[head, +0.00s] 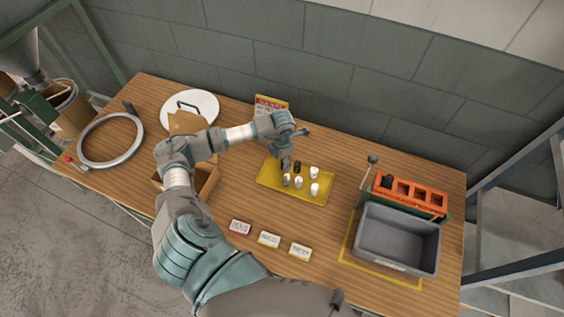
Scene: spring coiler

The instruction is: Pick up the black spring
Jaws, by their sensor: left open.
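A yellow tray (321,202) lies mid-table with several small cylinders on it. One black cylinder (297,167), which looks like the black spring, stands in the tray's back row. White and grey cylinders, such as a white one (314,173), stand around it. My left gripper (285,168) points down over the back left part of the tray, just left of the black spring. Its jaws are open; the fingertips are small and dark here, and I cannot tell whether they touch anything. My right gripper is not in view.
A cardboard box (206,183) sits left of the tray, partly behind my arm. A grey bin (397,240) and an orange rack (410,197) stand at right. Small label cards (269,239) lie in front. A metal ring (111,140) and white lid (190,106) are at left.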

